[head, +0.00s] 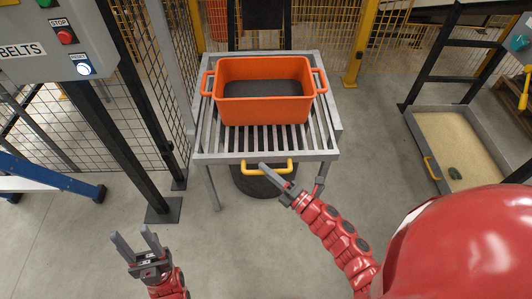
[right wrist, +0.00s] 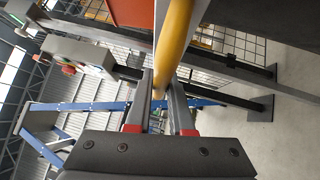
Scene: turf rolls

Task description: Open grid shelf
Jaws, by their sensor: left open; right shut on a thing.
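The grid shelf (head: 203,143) is a grey slatted frame on legs, in the middle of the head view. A yellow handle (head: 282,167) is fixed at its front edge. My right gripper (head: 267,169) is shut on this handle. In the right wrist view the yellow handle (right wrist: 176,45) runs between the fingers of my right gripper (right wrist: 165,90). My left gripper (head: 135,242) is open and empty, low at the left over the floor, apart from the shelf.
An orange crate (head: 265,108) with side handles stands on the shelf slats. A control panel (head: 60,40) on a black post is at the left. A blue ladder-like frame (head: 45,175) lies further left. A sand tray (head: 455,140) is at the right. The floor in front is clear.

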